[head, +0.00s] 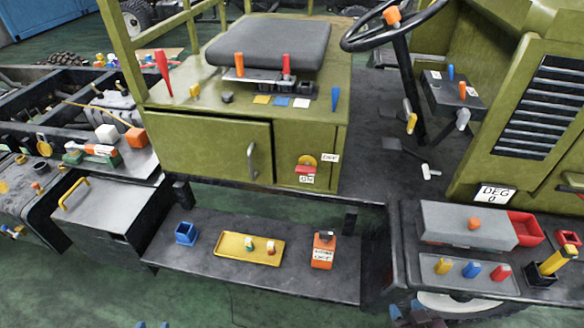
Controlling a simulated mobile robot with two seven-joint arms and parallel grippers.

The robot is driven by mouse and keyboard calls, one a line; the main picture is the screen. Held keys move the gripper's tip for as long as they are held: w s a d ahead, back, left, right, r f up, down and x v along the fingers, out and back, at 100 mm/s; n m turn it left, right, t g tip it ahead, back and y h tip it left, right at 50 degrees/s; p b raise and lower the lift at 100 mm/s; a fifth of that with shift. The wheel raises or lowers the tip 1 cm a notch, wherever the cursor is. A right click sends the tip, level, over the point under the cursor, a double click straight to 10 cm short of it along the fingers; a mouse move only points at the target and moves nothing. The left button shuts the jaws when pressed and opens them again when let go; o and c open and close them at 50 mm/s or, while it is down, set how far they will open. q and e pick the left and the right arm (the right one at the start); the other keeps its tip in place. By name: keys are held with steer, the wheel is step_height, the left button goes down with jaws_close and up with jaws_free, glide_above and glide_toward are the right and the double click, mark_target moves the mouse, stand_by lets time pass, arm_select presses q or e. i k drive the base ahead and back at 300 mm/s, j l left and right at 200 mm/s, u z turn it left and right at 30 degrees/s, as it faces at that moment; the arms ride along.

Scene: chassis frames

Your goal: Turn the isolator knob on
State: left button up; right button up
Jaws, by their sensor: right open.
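The isolator knob (304,169) is a small red handle in front of a round yellow plate (309,159), on the green panel below the seat. A white label (330,158) is at its right and another (307,179) just below it; the lower one seems to read ON. The red handle looks roughly level, but its exact setting is too small to tell. My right gripper (418,314) is at the bottom edge, open, far below and right of the knob. Two small blue tips at the bottom edge, left of centre, may be my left gripper (151,325); most of it is cut off.
A door handle (252,160) juts out left of the knob. The space straight in front of the knob looks clear.

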mark_target(305, 170)
steer(key=i+j, duration=0.1)
steer(key=j, duration=0.3)
steer(key=i+j, duration=0.1)
steer(key=j, duration=0.25)
steer(key=i+j, duration=0.1)
steer(key=j, duration=0.3)
steer(key=i+j, duration=0.1)
steer(key=j, duration=0.3)
steer(key=i+z, duration=0.05)
